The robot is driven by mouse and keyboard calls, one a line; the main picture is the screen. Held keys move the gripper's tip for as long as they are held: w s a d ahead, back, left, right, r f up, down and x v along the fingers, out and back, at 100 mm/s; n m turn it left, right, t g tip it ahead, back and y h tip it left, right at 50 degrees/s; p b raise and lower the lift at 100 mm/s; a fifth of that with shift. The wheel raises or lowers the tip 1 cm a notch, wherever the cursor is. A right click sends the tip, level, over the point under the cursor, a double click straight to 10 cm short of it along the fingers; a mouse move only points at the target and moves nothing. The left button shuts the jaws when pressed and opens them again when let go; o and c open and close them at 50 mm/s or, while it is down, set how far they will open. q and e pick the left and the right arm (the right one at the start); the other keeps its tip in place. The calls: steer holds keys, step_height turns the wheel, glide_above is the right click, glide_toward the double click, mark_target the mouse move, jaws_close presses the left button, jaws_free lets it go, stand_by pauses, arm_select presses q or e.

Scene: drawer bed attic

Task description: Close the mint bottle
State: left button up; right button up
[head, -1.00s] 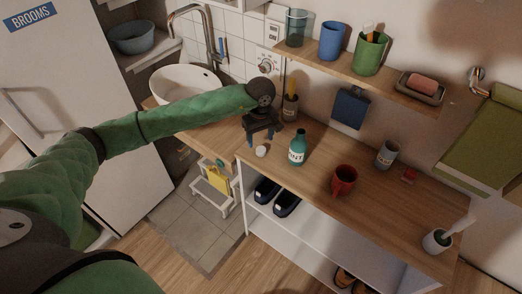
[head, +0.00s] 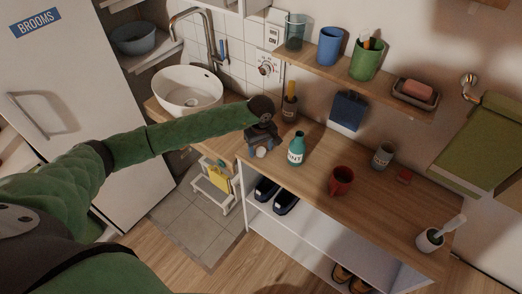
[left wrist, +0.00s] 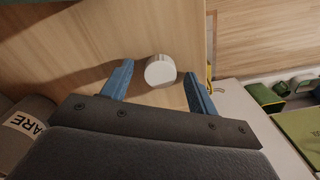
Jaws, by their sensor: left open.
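The teal mint bottle (head: 297,150) stands upright on the wooden counter, with a pale label partly reading "NT". A small white round cap (head: 262,152) lies on the counter to its left; it also shows in the left wrist view (left wrist: 160,72). My left gripper (head: 262,148) is over the cap, its blue fingers open. In the left wrist view, the gripper (left wrist: 158,70) has one finger on each side of the cap, with gaps showing. The bottle is not seen in that view. My right gripper is not in view.
A brush holder (head: 289,108) stands behind my gripper. A red mug (head: 341,181) and a grey cup (head: 382,155) stand right of the bottle. A wall shelf (head: 350,76) with cups hangs above. The counter's front edge is close to the cap.

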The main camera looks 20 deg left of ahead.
mark_target(261, 150)
arm_select(q)
steer(key=c, duration=1)
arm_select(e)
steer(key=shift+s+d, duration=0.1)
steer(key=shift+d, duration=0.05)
arm_select(q)
steer(key=shift+c, duration=0.2)
